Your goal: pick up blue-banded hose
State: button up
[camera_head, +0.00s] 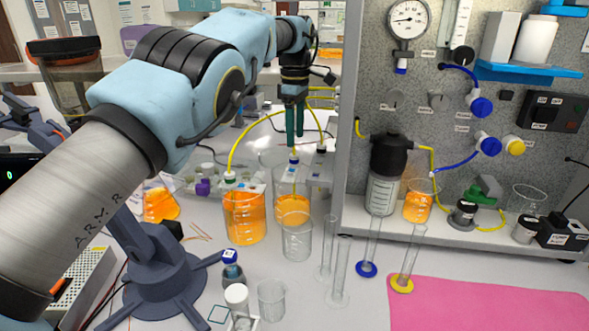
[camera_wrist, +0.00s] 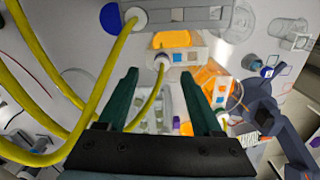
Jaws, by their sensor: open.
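A yellow hose (camera_head: 293,146) with a blue fitting near its lower end meets the right beaker of orange liquid (camera_head: 292,208); I take it as the blue-banded hose. My gripper (camera_head: 295,136) hangs above that beaker, green fingers pointing down, close to the hoses. In the wrist view the jaws (camera_wrist: 160,75) are open and apart. A thicker yellow hose (camera_wrist: 112,62) passes left of the fingers, near a blue patch.
A second orange beaker (camera_head: 245,217) with a green-fitted hose stands to the left. An empty beaker (camera_head: 297,240) and several glass cylinders stand in front. The grey instrument panel (camera_head: 362,70) rises on the right.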

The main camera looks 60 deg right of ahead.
aim_at(294, 155)
jog(key=shift+w+a+f+p, duration=0.1)
jog(key=shift+f+p, duration=0.5)
jog(key=shift+f, duration=1.05)
jog(key=shift+a+f+p, duration=0.1)
jog(key=shift+f+p, duration=0.5)
jog(key=shift+f, duration=1)
grip_shut()
